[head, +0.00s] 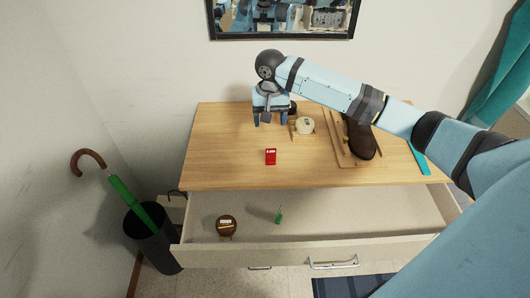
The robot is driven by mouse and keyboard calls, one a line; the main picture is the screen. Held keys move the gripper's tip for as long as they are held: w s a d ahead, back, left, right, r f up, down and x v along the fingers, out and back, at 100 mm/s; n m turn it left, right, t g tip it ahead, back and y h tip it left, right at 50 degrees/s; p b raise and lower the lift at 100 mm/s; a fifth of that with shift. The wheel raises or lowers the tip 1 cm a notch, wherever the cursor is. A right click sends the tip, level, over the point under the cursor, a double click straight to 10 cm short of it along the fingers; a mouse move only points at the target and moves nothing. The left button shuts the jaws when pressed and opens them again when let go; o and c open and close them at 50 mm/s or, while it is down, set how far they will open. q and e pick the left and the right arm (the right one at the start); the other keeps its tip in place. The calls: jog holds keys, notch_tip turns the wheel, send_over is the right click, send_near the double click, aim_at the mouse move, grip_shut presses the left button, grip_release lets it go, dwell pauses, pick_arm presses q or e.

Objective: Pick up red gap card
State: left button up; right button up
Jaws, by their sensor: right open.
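A small red card (271,157) lies on the wooden top of the dresser (220,150), left of its middle. My right gripper (270,120) points down over the back part of the top, behind the red card and apart from it. Its two blue fingers are spread, and nothing shows between them. My right arm reaches in from the right side. My left gripper is not in view.
A brown shoe (359,138) stands on a wooden board, with a round cream item (304,125) to its left. The drawer (340,215) below is open, holding a round brown item (226,225) and a small green item (280,215). An umbrella stand (153,240) is at left.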

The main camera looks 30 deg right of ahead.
send_over(271, 151)
notch_tip(271, 151, down, 6)
jog(key=shift+w+f, duration=0.35)
jog(key=shift+f, duration=0.35)
jog(key=f, duration=0.5)
jog(key=shift+s+p, duration=0.25)
jog(key=shift+p, duration=0.15)
jog(key=shift+c, duration=0.2)
jog(key=c, duration=1)
